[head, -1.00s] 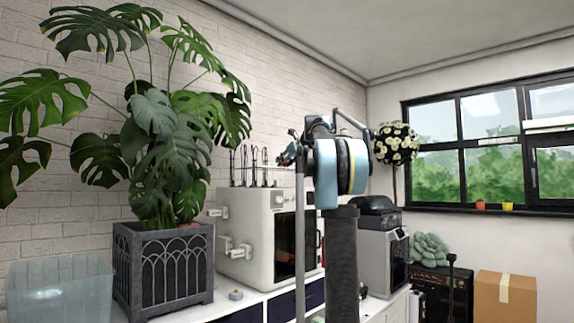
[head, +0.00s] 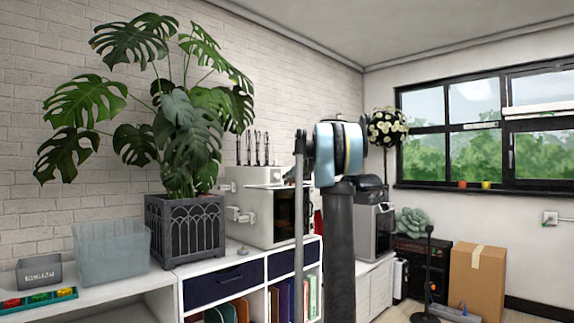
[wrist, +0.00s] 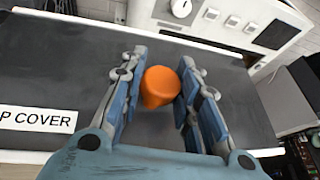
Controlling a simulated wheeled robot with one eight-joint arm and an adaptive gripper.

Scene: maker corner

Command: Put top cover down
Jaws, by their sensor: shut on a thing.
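A dark flat panel with a white label ending in "P COVER" (wrist: 70,95) fills much of the wrist view; I take it for the top cover. An orange rounded knob (wrist: 160,84) stands on it. My gripper (wrist: 161,78) is over the panel, with its blue-grey fingers closed around the knob, one on each side. The panel's left end runs out of the wrist view. In the head view my arm stands in front of the white machine (head: 262,222), and the cover and fingertips cannot be made out.
A white control front with dials (wrist: 230,22) lies just beyond the panel. In the head view, a potted plant (head: 186,235) and a clear bin (head: 112,252) stand on the white shelf unit (head: 205,265). A cardboard box (head: 478,283) and a floor stand (head: 428,270) are at the right.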

